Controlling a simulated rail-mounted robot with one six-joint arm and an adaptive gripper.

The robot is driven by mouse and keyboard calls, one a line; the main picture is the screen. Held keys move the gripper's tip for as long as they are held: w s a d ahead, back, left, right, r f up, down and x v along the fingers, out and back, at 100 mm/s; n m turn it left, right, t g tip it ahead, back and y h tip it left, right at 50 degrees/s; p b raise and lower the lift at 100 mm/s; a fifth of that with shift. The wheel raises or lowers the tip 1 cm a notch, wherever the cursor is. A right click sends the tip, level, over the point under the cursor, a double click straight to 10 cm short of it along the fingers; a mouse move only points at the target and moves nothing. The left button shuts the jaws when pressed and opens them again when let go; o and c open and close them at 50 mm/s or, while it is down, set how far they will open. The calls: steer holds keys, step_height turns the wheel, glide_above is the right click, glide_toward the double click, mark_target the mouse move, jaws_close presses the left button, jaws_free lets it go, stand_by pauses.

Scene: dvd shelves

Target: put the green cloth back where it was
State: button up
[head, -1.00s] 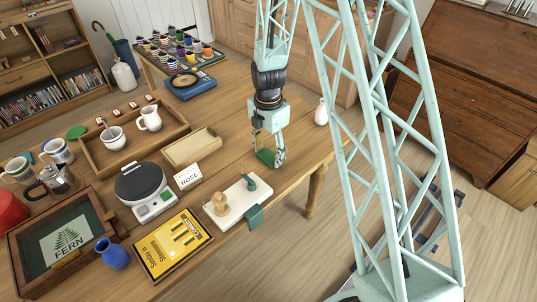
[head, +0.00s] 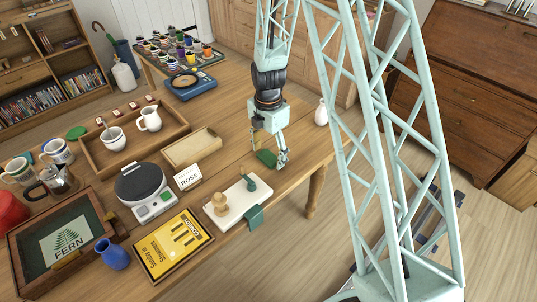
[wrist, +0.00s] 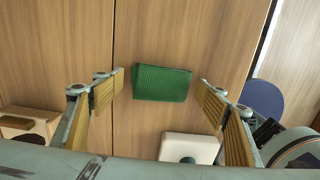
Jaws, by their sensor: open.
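The green cloth (head: 266,158) lies folded flat on the bare wood table, right of the shallow wooden tray. It also shows whole in the wrist view (wrist: 162,84), a ribbed green rectangle. My gripper (head: 269,150) is above it, pointing down. In the wrist view my gripper (wrist: 162,96) is open, with one finger on each side of the cloth and a gap to both. Nothing is held.
A shallow wooden tray (head: 193,148) and ROSE card (head: 187,177) are left. The table's right edge is close.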

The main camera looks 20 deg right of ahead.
step_height(320, 180, up, 12)
steer(key=p, duration=0.2)
stand_by(0.6)
stand_by(0.7)
step_height(320, 180, up, 15)
steer(key=m+t, duration=0.1)
steer(key=m, duration=0.5)
glide_above(269, 155)
steer(key=s, duration=0.7)
steer(key=s+r+m+t, duration=0.1)
steer(key=s+r+m, duration=0.5)
steer(key=s+r, duration=0.45)
steer(key=s+r+m+t, duration=0.1)
steer(key=s+r+m, duration=0.3)
steer(key=s, duration=0.7)
steer(key=s+r+m, duration=0.5)
steer(key=s+m, duration=0.2)
steer(key=s, duration=0.5)
steer(key=shift+s+a+t, duration=0.15)
steer(key=shift+s+t, duration=0.15)
steer(key=shift+t, duration=0.1)
